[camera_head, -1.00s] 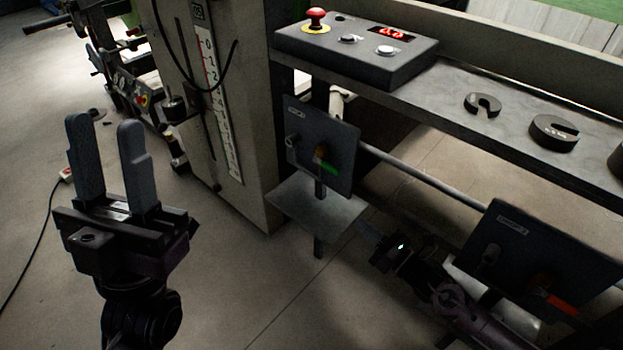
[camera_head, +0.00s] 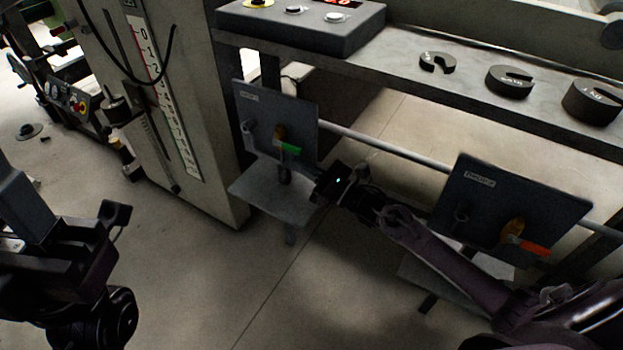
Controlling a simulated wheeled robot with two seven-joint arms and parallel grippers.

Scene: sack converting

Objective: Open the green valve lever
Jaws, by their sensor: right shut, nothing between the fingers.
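The green valve lever (camera_head: 288,147) is a short green-tipped handle on an orange-brown valve body, on the front of a dark upright panel (camera_head: 300,112) left of centre. It points right and slightly down. My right gripper (camera_head: 308,184) is shut and empty, just below and right of the lever. It appears apart from the lever, though the dark fingers are hard to make out against the panel. My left gripper (camera_head: 22,205) is at the left edge, far from the panel, with its fingers partly cut off by the picture edge.
A second dark panel (camera_head: 530,190) with a red-orange lever (camera_head: 528,245) stands at the right, behind my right arm. A shelf (camera_head: 410,80) above holds a control box (camera_head: 300,28) and slotted weights (camera_head: 510,80). A scaled column (camera_head: 205,130) stands left of the green lever's panel.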

